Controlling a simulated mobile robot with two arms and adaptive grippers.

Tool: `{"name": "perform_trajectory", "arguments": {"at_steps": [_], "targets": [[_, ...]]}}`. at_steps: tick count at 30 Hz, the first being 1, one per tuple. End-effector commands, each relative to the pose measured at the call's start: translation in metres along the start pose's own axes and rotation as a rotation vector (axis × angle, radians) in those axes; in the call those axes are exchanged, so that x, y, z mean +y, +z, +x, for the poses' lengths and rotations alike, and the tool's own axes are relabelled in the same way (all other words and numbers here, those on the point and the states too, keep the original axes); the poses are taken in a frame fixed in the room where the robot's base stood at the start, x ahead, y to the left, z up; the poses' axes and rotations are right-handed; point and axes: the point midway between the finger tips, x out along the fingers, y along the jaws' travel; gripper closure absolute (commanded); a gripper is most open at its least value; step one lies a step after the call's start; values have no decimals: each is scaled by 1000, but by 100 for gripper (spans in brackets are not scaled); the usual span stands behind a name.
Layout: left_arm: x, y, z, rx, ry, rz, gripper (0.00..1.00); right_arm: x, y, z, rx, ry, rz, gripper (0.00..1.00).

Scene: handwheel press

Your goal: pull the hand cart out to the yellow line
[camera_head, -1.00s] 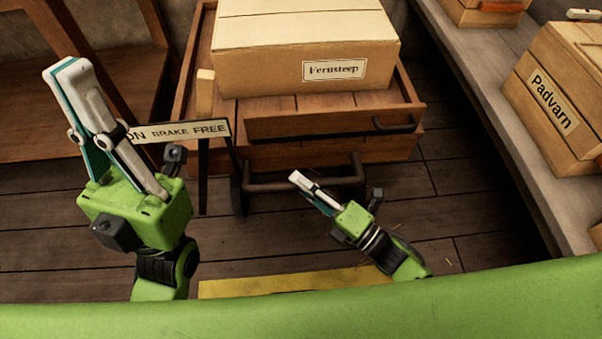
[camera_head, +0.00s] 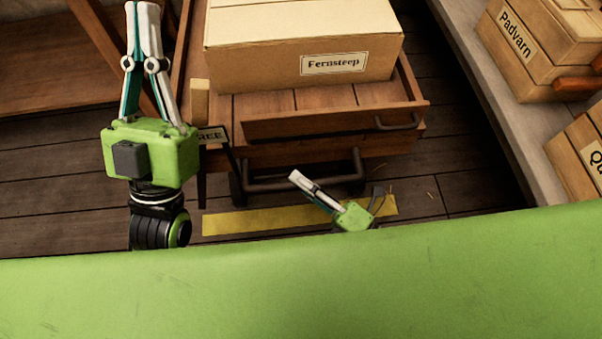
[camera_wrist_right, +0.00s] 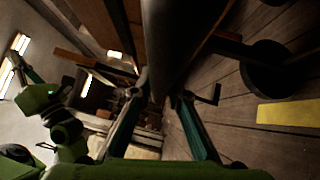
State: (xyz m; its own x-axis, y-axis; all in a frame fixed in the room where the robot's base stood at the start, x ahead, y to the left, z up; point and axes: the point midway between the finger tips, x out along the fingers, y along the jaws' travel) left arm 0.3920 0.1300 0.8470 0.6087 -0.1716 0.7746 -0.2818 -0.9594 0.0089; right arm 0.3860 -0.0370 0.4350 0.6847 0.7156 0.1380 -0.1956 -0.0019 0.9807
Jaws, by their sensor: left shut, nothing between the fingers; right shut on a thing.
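The hand cart (camera_head: 330,122) is a wooden cart with a box labelled Fernsteep (camera_head: 290,50) on it. Its dark metal handle bar (camera_head: 272,187) is low at the front. My right gripper (camera_head: 294,176) is shut on this bar; the bar (camera_wrist_right: 180,45) also runs between the fingers in the right wrist view. The yellow line (camera_head: 262,219) lies on the floor just in front of the cart's near wheel (camera_head: 237,190), with my right gripper over part of it. My left gripper (camera_head: 143,12) is shut and empty, raised left of the cart.
A bench (camera_head: 480,90) with crates, one labelled Padvarn (camera_head: 520,40), runs along the right. Floor between cart and bench is clear.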

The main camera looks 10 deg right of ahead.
Motion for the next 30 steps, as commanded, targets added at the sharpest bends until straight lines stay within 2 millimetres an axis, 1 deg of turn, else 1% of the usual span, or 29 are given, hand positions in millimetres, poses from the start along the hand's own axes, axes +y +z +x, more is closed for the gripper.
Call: {"name": "perform_trajectory", "arguments": {"at_steps": [4,13,14,15,26,29,30], "targets": [[0,3,0,-16,0,1,100,0,-1,-2,-1,-2,0,100],[0,4,0,-16,0,1,100,0,-2,-2,0,-2,1,100],[0,3,0,-16,0,1,100,-1,-2,-2,0,-2,1,77],[0,3,0,-16,0,1,100,-1,-2,-2,0,-2,1,67],[0,4,0,-16,0,1,100,0,-1,-3,0,-1,0,67],[0,4,0,-16,0,1,100,-1,-2,-11,0,-3,1,67],[0,4,0,-16,0,1,100,-1,-2,-17,0,-4,1,67]]}}
